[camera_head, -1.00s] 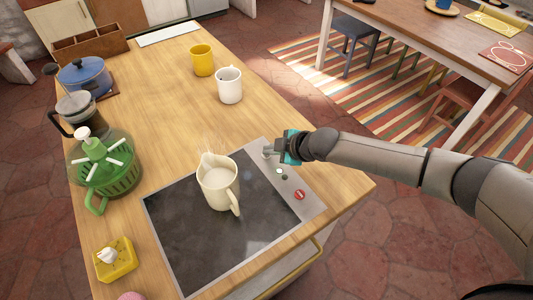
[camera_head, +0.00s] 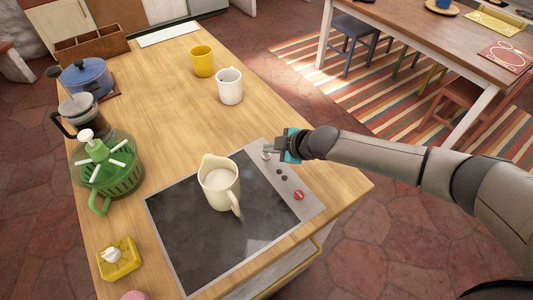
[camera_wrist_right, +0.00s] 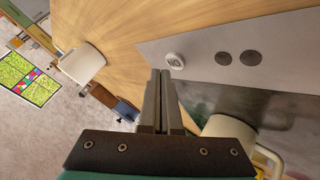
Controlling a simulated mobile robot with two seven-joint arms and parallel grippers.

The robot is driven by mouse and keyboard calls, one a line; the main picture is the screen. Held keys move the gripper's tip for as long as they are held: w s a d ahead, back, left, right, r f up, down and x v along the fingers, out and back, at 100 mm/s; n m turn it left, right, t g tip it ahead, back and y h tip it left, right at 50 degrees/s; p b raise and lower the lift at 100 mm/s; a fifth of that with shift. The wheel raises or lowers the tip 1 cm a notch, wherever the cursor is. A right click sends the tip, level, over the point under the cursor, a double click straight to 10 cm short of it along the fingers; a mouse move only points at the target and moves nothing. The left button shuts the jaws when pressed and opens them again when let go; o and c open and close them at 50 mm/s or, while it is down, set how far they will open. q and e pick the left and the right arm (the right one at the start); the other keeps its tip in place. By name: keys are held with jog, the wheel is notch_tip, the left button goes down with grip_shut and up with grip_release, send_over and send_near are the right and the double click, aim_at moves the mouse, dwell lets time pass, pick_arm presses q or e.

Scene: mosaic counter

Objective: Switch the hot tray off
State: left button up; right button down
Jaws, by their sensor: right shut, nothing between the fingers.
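The hot tray is a dark glass plate (camera_head: 185,225) with a grey metal control strip (camera_head: 312,208) along its right side. A small pale knob (camera_head: 266,155) sits at the strip's far end and shows in the wrist view too (camera_wrist_right: 175,60). Two small round lamps (camera_head: 281,174) beside it look dark, also in the wrist view (camera_wrist_right: 223,58). A red round mark (camera_head: 299,195) is nearer the front. My right gripper (camera_head: 268,148) is shut and empty, its tips close by the knob; contact is unclear. In the wrist view its fingers (camera_wrist_right: 160,73) point at the strip. My left gripper is out of view.
A cream jug (camera_head: 219,188) of pale liquid stands on the glass. A white mug (camera_head: 230,88) and yellow mug (camera_head: 203,62) stand farther back. A green-topped jug (camera_head: 108,170), blue pot (camera_head: 85,76) and yellow dish (camera_head: 117,259) line the left. Mid-counter is clear.

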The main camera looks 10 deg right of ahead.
aim_at(270, 157)
notch_tip(270, 157, up, 6)
jog(key=p, duration=0.5)
jog(key=shift+f, duration=0.1)
